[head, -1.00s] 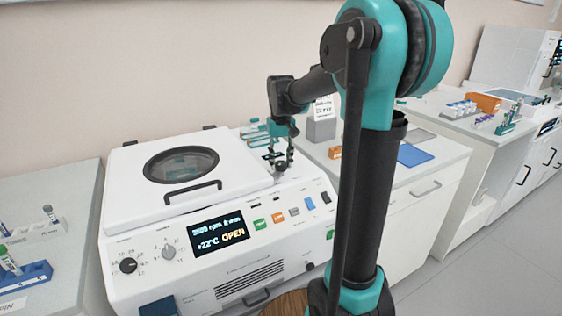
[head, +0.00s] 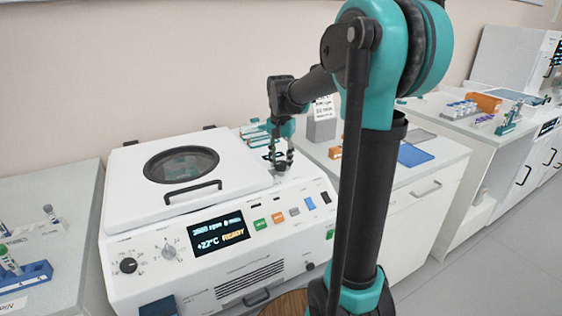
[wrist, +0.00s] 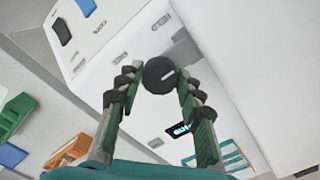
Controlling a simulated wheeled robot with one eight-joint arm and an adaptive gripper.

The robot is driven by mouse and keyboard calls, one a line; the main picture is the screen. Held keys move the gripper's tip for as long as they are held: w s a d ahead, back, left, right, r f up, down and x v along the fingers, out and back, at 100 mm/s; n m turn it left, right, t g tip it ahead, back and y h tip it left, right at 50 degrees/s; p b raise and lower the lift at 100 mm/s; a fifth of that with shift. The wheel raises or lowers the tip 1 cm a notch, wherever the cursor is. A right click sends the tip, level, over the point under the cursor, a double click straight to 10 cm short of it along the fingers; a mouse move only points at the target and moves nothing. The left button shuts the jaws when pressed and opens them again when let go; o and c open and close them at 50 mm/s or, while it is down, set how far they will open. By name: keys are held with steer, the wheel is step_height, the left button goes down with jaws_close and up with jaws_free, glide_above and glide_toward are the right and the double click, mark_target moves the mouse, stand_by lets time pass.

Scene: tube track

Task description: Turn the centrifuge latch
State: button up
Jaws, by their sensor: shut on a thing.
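The centrifuge (head: 285,262) is a white box with its lid (head: 238,164) down. Its latch (wrist: 158,74) is a round black knob with a short white mark, on the top right of the machine beside the lid. My gripper (wrist: 158,85) is shut on the latch, a finger on each side of it. The display (head: 219,234) reads READY.
A black lid handle (head: 193,190) stands left of my gripper. Coloured buttons (head: 277,217) and two dials line the front panel. A counter with a blue mat (head: 413,155) is at right. A blue tube rack (head: 28,274) stands at left.

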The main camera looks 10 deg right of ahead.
mark_target(281, 163)
stand_by(0.5)
steer(key=o, duration=1.2)
steer(key=shift+c, duration=0.2)
step_height(281, 163, up, 12)
